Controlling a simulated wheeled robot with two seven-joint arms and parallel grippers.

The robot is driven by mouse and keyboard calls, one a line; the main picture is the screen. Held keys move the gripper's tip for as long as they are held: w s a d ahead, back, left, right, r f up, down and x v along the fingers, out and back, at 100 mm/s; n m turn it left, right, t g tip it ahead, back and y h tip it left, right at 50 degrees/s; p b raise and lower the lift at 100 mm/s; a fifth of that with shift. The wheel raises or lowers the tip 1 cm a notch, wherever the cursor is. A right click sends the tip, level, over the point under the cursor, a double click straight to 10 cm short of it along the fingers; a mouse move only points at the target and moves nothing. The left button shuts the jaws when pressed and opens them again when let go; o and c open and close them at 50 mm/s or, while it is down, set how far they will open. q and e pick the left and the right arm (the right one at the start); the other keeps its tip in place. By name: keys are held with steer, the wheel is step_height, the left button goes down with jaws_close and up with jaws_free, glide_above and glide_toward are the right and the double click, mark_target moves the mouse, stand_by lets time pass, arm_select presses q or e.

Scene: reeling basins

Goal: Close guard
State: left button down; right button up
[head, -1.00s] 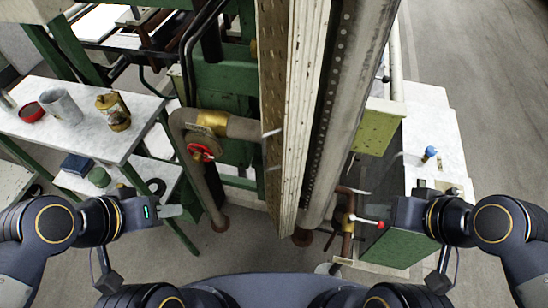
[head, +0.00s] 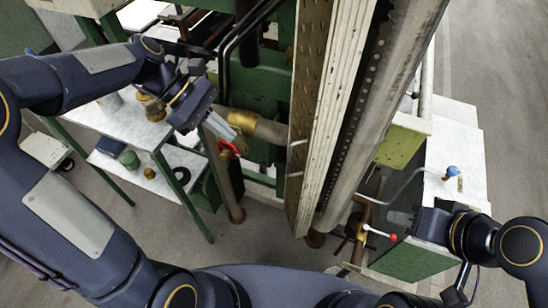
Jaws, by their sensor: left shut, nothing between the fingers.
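A long upright panel, brown and perforated on one face (head: 312,100) with a whitish ribbed edge (head: 338,110), stands in the middle of the head view; it looks like the guard, though I cannot be sure. Small pale handles (head: 297,143) stick out from its left side. My left gripper (head: 226,133) is shut and empty, left of the panel and apart from it, over the pipe by the red valve wheel (head: 231,150).
A grey slotted column (head: 385,110) stands just right of the panel. A thick pipe with a brass collar (head: 242,121) runs at its left. A white table (head: 125,122) with a brass pot (head: 151,107) lies under my left arm. A white-topped bench (head: 455,140) stands right.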

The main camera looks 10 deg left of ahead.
mark_target(298, 156)
arm_select(q)
steer(key=d+r+x, duration=0.2)
steer(key=x, duration=1.1)
steer(key=shift+s+p, duration=0.25)
steer(key=shift+p, duration=0.2)
steer(key=shift+d+r, duration=0.1)
steer(key=shift+d, duration=0.05)
